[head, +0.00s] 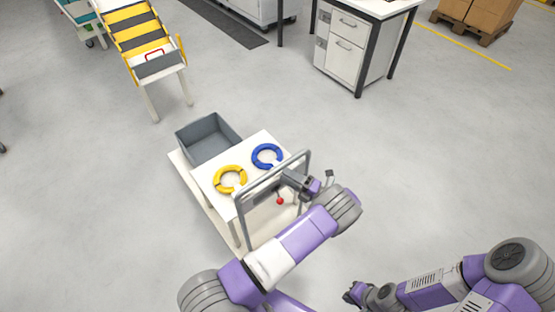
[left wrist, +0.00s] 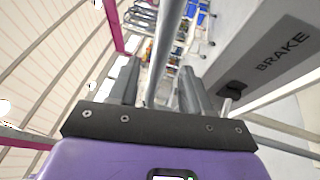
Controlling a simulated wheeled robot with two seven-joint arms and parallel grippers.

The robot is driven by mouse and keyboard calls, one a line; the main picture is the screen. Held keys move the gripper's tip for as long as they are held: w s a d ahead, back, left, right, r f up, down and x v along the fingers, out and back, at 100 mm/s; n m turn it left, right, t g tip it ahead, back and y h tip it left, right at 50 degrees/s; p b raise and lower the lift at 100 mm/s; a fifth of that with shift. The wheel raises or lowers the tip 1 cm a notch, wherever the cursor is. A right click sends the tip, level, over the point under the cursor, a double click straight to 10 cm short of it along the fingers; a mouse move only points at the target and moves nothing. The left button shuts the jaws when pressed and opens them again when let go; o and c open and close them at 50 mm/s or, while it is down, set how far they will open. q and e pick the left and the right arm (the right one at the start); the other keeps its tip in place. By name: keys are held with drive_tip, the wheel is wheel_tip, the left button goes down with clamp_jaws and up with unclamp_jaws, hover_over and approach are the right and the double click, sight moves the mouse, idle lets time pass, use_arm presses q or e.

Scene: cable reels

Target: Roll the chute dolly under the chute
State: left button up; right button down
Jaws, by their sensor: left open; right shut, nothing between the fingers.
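The chute dolly (head: 222,218) is a white cart with a grey upright handle frame (head: 250,184) on its near side. The chute (head: 140,38), with yellow and dark stripes on white legs, stands at the upper left, apart from the dolly. My left gripper (head: 292,179) is at the right part of the handle frame. In the left wrist view its open fingers (left wrist: 158,88) have a grey bar (left wrist: 165,45) running between them. A panel marked BRAKE (left wrist: 265,60) is beside them. A red knob (head: 280,201) shows below the gripper. My right gripper (head: 352,293) is shut and empty, low right.
A grey bin (head: 208,138), a yellow ring (head: 230,179) and a blue ring (head: 267,156) are on the dolly. A white drawer cabinet (head: 345,50) stands at the back right, and a dark mat (head: 228,22) lies at the back. The floor between dolly and chute is clear.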

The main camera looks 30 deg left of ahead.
sight(274, 171)
use_arm(q)
drive_tip(key=a, duration=0.3)
drive_tip(key=a+r, duration=0.1)
drive_tip(key=a, duration=0.1)
drive_tip(key=shift+s+a, duration=0.2)
drive_tip(key=shift+s, duration=0.2)
drive_tip(key=shift+a+r, duration=0.15)
drive_tip(key=shift+a, duration=0.55)
clamp_jaws()
